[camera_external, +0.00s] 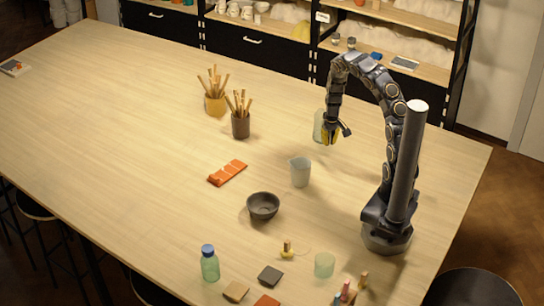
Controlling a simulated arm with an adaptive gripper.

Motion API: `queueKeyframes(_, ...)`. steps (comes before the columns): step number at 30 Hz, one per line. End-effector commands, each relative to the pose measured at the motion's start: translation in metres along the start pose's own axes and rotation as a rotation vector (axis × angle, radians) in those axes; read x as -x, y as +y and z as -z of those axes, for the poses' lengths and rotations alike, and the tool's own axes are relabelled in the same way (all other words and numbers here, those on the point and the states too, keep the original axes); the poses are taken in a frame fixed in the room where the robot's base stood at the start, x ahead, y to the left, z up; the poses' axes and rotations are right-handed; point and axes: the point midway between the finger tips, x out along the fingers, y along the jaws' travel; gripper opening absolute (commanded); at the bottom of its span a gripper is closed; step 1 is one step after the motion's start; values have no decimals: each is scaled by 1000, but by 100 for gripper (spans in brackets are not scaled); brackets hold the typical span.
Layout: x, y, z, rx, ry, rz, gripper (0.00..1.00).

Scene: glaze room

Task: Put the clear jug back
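A clear, greyish jug (300,173) with a small spout stands upright on the table, in front of my gripper and apart from it. My gripper (332,135) points down over the table, near the arm's far reach. A pale greenish see-through vessel (318,126) is right beside its left side, partly hidden by the fingers. Something yellow shows between or behind the fingers. One finger part sticks out to the right. I cannot tell whether the fingers are closed on the vessel or whether it touches the table.
A dark bowl (263,206), an orange strip (227,173) and two tool pots (215,104) (240,124) stand left of the jug. A blue-capped bottle (210,264) and a pale green cup (324,265) are near the front. Shelves (410,68) line the back. The table's left is mostly clear.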

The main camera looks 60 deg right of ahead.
Motion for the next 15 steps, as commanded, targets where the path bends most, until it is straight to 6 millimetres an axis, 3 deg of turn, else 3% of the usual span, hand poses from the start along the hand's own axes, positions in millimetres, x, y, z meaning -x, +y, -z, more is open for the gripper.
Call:
queueKeyframes(9,-34,0,0,0,-5,2,0)
queueKeyframes(15,-36,-1,1,0,-1,1,0)
